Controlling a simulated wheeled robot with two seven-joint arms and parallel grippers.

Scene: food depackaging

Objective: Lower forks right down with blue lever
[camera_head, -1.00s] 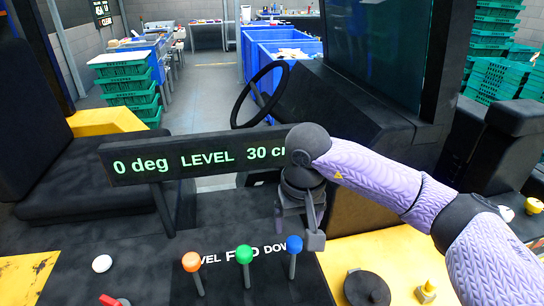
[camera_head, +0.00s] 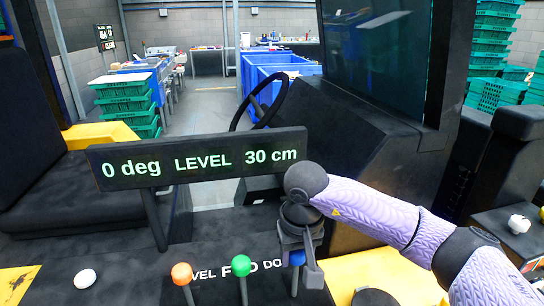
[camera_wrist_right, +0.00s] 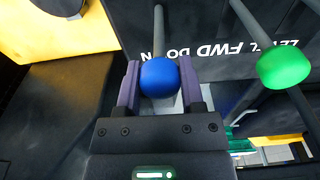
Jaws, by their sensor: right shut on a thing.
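The blue lever's ball knob (camera_head: 297,257) shows in the head view between the fingers of my right gripper (camera_head: 302,262). In the right wrist view the blue knob (camera_wrist_right: 159,77) sits between the two fingers of the right gripper (camera_wrist_right: 160,88), which is shut on it. The green lever (camera_head: 241,266) and orange lever (camera_head: 182,274) stand to its left in the head view. The display (camera_head: 197,160) reads 0 deg, LEVEL, 30 cm. My left gripper is not in view.
A white knob (camera_head: 85,278) is on the black console at the left. A steering wheel (camera_head: 259,103) stands behind the display. Blue bins (camera_head: 270,72), green crates (camera_head: 127,104) and a dark screen (camera_head: 372,60) are farther back.

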